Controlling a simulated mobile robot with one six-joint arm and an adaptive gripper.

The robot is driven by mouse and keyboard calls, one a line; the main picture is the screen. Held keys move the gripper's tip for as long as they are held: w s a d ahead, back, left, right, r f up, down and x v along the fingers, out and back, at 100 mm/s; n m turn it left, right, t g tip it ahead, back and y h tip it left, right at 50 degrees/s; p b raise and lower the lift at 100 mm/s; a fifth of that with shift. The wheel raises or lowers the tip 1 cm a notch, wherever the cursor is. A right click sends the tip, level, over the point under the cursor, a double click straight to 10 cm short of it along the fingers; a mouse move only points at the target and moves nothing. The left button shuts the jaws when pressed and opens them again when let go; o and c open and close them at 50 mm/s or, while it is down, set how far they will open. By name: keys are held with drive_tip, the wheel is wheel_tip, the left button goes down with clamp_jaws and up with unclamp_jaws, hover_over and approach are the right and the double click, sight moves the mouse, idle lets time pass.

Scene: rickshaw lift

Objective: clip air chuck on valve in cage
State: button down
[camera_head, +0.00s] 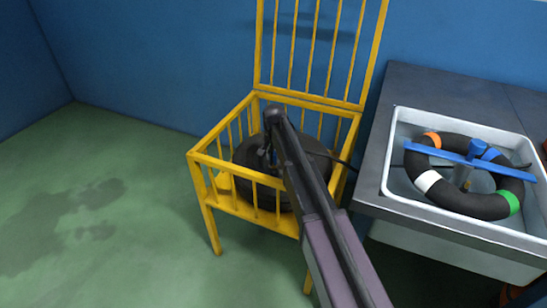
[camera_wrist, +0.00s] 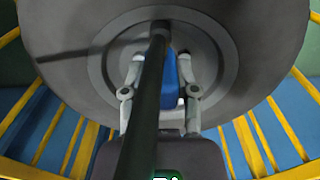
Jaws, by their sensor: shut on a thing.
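The yellow cage (camera_head: 235,201) stands by the blue wall with its barred lid raised. A dark wheel (camera_head: 245,155) sits inside it; the wheel fills the top of the wrist view (camera_wrist: 80,30). My gripper (camera_head: 266,158) reaches into the cage at the wheel. In the wrist view my gripper (camera_wrist: 162,78) is shut on a blue piece, which I take for the air chuck (camera_wrist: 171,85). A black hose (camera_wrist: 147,105) runs up the middle of that view and covers part of the chuck. The valve is hidden, so I cannot tell whether the chuck touches it.
A grey bench (camera_head: 425,85) stands right of the cage. Its white basin (camera_head: 400,202) holds a dark ring (camera_head: 455,205) with coloured bands under a blue bar (camera_head: 435,152). A dark cable (camera_head: 342,162) crosses the cage's right side. The green floor at left is clear.

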drive_tip(key=shift+f, duration=0.25)
idle(0.4)
drive_tip(key=shift+c, duration=1.5)
unclamp_jaws()
drive_tip(key=shift+o, duration=1.2)
drive_tip(key=shift+r+p, duration=3.3)
drive_tip(key=shift+r, duration=0.25)
